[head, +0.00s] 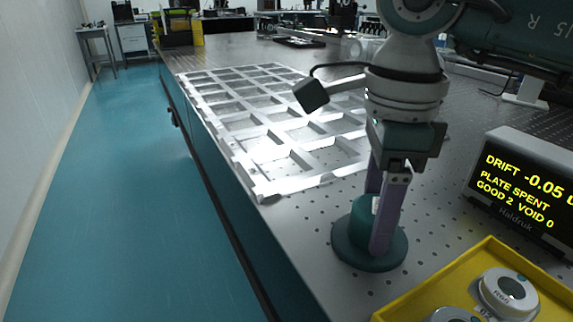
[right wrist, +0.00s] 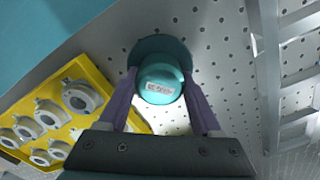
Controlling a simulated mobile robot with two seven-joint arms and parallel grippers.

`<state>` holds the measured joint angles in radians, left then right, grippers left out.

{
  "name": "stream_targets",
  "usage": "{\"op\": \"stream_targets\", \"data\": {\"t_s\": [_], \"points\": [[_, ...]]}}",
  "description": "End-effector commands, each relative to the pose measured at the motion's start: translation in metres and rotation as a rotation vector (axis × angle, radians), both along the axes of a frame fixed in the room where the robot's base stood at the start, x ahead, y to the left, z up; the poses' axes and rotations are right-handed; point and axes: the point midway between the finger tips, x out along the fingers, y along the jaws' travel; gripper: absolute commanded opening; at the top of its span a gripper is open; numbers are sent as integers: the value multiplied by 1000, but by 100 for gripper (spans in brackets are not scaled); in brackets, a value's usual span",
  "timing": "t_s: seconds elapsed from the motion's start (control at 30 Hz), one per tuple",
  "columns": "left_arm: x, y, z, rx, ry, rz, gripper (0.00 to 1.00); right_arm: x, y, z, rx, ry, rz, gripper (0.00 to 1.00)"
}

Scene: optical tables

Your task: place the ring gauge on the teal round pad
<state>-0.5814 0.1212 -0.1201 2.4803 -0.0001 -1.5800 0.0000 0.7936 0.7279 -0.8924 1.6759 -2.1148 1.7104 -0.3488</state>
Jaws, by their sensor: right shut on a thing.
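My right gripper (head: 373,225) is over the near part of the optical table, fingers pointing down. It is shut on a teal cylindrical piece with a pale label, which I take to be the ring gauge (head: 361,214). The right wrist view shows its labelled face (right wrist: 160,86) between the two fingers; no hole is visible in it. A wider dark teal disc, the teal round pad (head: 345,250), lies on the table directly below the piece. Its rim also shows in the right wrist view (right wrist: 150,45). I cannot tell whether piece and pad touch. My left gripper is not in view.
A yellow tray (head: 445,287) with several silver round parts is at the near right. A display box (head: 513,205) reading "DRIFT -0.05" stands beyond it. A metal grid frame (head: 285,187) lies left of my arm. The table's left edge drops to a teal floor.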

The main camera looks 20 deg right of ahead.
Motion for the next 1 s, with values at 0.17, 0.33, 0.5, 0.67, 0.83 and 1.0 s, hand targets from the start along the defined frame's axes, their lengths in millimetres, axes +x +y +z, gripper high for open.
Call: {"op": "stream_targets", "data": {"t_s": [0.17, 0.33, 0.5, 0.67, 0.83, 1.0], "points": [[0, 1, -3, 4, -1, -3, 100, 0, 0, -3, 0, 0, 0, 71], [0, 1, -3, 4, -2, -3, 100, 0, 0, -3, 0, 0, 0, 91], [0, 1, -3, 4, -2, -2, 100, 0, 0, -3, 0, 0, 0, 96], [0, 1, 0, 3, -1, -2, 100, 0, 0, 0, 0, 0, 0, 96], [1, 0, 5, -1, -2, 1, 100, 1, 0, 23, 1, -5, 0, 96], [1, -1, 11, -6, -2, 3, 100, 2, 0, 62, 0, -7, 1, 96]]}}
